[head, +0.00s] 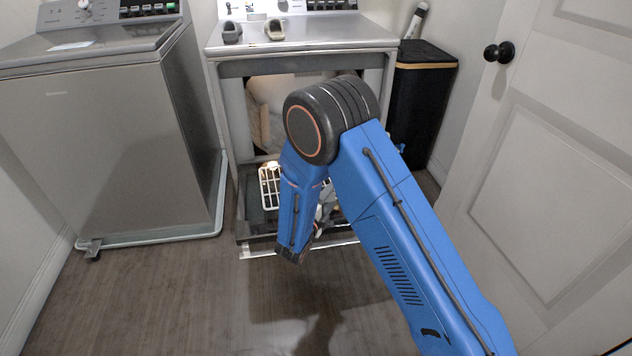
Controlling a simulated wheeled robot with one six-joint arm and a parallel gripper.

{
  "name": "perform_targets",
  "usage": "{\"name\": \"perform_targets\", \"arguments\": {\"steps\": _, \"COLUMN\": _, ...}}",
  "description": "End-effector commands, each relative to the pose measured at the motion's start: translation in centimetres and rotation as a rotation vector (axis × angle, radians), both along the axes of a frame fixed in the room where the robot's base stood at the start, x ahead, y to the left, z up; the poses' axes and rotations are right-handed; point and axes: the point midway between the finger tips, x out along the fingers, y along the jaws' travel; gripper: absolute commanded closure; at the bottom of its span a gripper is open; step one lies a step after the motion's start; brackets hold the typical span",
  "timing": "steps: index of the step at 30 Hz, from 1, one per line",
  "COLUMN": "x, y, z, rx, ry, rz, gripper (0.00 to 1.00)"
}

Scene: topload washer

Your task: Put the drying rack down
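The drying rack (269,188) is a white wire grid. It shows left of my blue arm, low in the open front of the dryer (300,32). Part of the rack is hidden behind my arm. I cannot tell whether it rests on the lowered door (256,240) or hangs above it. My gripper (326,212) is low in front of the dryer opening, mostly hidden behind my arm's last links. Its fingers cannot be made out, so I cannot tell whether it holds the rack.
A grey washer (110,120) stands at the left. A black hamper (420,100) stands right of the dryer. A white room door (560,170) with a black knob is at the right. The wooden floor in front is clear.

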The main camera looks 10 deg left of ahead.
Motion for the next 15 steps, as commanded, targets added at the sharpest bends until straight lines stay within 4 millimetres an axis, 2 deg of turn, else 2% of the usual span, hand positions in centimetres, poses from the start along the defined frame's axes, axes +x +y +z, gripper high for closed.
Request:
{"name": "perform_targets", "arguments": {"steps": 3, "x": -0.03, "y": 0.02, "z": 0.0, "rx": 0.0, "ry": 0.0, "rz": 0.0, "gripper": 0.44}}
{"name": "perform_targets", "arguments": {"steps": 10, "x": -0.05, "y": 0.03, "z": -0.01, "rx": 0.0, "ry": 0.0, "rz": 0.0, "gripper": 0.99}}
{"name": "perform_targets", "arguments": {"steps": 15, "x": -0.05, "y": 0.04, "z": 0.03, "rx": 0.001, "ry": -0.001, "rz": 0.0, "gripper": 1.0}}
